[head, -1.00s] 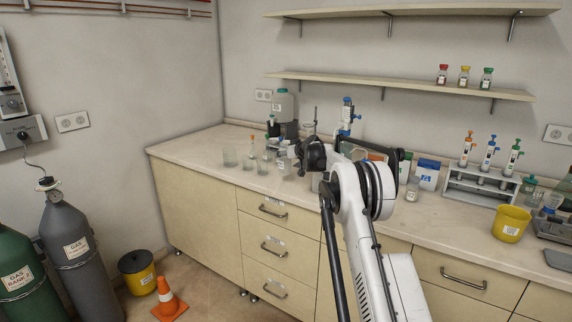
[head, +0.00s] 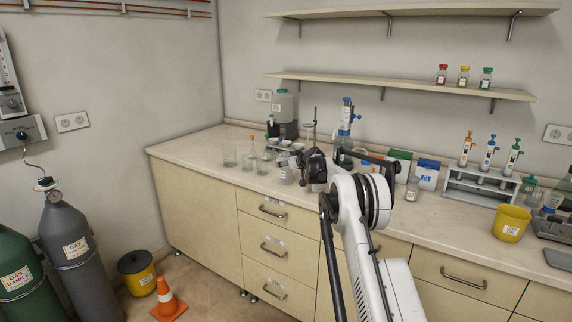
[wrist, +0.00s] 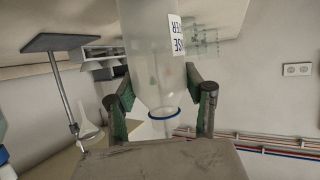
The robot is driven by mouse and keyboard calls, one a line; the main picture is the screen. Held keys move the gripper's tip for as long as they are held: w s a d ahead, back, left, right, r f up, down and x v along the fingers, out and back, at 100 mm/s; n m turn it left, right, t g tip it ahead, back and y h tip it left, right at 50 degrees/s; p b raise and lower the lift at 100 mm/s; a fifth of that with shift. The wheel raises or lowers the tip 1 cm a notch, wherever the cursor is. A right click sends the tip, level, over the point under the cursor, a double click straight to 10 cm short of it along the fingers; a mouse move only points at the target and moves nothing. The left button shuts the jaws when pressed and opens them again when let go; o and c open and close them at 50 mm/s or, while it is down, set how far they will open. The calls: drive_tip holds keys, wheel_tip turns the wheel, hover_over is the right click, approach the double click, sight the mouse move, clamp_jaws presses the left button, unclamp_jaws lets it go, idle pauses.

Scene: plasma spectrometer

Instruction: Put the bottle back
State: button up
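A clear bottle with a white label and a blue ring around its narrow neck (wrist: 152,55) is between the green-padded fingers of my gripper (wrist: 158,78) in the wrist view. That view is upside down, so the bottle is upright with its neck towards my palm. The fingers close on its shoulder from both sides. In the head view the bottle (head: 286,174) shows small, left of my dark gripper (head: 298,164), over the front part of the counter. I cannot tell whether its base touches the counter. Its lower end is out of the wrist view.
Several glass vessels (head: 230,156) stand left of the bottle. A pipette rack (head: 478,188) and yellow bucket (head: 510,224) are right. The counter's left end (head: 195,150) is clear.

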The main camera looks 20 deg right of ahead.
drive_tip(key=o, duration=0.4)
drive_tip(key=v, duration=1.2)
drive_tip(key=s+a+r+g, duration=0.2)
drive_tip(key=s+a+r, duration=0.5)
drive_tip(key=s+a, duration=0.5)
drive_tip(key=s+a+r+g, duration=0.2)
drive_tip(key=s+a+r, duration=0.5)
drive_tip(key=s+a, duration=0.55)
drive_tip(key=s+a+f+g, duration=0.1)
drive_tip(key=s+a, duration=0.2)
drive_tip(key=s, duration=0.6)
drive_tip(key=s+a+f, duration=0.1)
drive_tip(key=s+a, duration=0.2)
drive_tip(key=s, duration=0.7)
drive_tip(key=shift+m+g+h, duration=0.7)
drive_tip(key=s+f, duration=0.3)
drive_tip(key=s, duration=0.3)
drive_tip(key=s+a+f, duration=0.1)
drive_tip(key=s+f, duration=0.2)
drive_tip(key=s, duration=0.3)
drive_tip(key=s+a+f, duration=0.1)
drive_tip(key=s+f, duration=0.2)
drive_tip(key=s, duration=0.3)
drive_tip(key=shift+f, duration=0.2)
